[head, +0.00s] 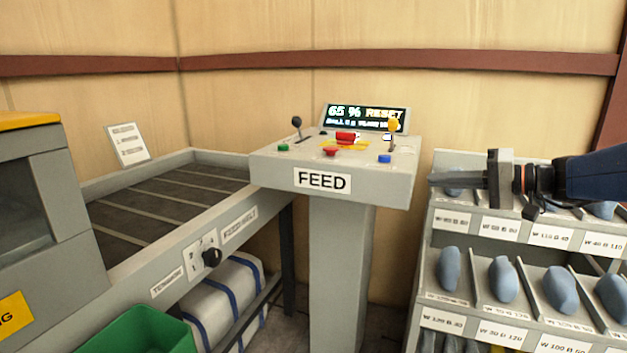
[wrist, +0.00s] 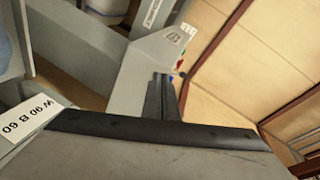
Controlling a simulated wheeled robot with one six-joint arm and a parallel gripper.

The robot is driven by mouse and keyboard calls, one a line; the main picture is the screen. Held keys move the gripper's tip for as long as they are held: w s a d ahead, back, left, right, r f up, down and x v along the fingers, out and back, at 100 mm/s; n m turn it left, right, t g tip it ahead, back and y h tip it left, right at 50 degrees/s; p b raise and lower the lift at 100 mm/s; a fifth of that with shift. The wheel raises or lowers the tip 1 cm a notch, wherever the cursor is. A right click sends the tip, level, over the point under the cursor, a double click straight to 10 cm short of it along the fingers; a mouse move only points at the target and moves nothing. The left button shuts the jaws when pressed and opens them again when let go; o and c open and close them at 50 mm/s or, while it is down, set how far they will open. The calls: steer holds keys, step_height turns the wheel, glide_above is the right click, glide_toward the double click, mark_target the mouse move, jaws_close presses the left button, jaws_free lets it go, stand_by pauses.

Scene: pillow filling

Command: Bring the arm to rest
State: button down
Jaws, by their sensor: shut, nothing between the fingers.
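My gripper (head: 440,179) is at the right in the head view. It points left, in front of the upper row of the shelf rack and beside the right edge of the FEED console (head: 268,171). Its fingers are shut with nothing between them. The closed fingers also show in the wrist view (wrist: 161,88), pointing toward the console (wrist: 140,75). My arm reaches in from the right edge of the head view.
The shelf rack (head: 432,254) holds several blue-grey pillow forms (head: 502,279) in labelled slots below my arm. The console carries levers, buttons and a display (head: 366,118) reading "65 % RESET". A conveyor table (head: 245,226) and a green bin (head: 140,330) stand left.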

steer(key=s+a+f+n+g+h, duration=0.1)
steer(key=s+a+f+g+h, duration=0.25)
steer(key=s+f, duration=0.4)
steer(key=s+a+f+g+h, duration=0.2)
steer(key=s+a+f, duration=0.3)
steer(key=s, duration=0.4)
steer(key=s+d+f+n+t+h, duration=0.1)
steer(key=s+d+f+h, duration=0.6)
steer(key=s+f, duration=0.3)
steer(key=shift+s+d+f+n, duration=0.35)
steer(key=shift+s+d, duration=0.1)
steer(key=shift+s, duration=0.6)
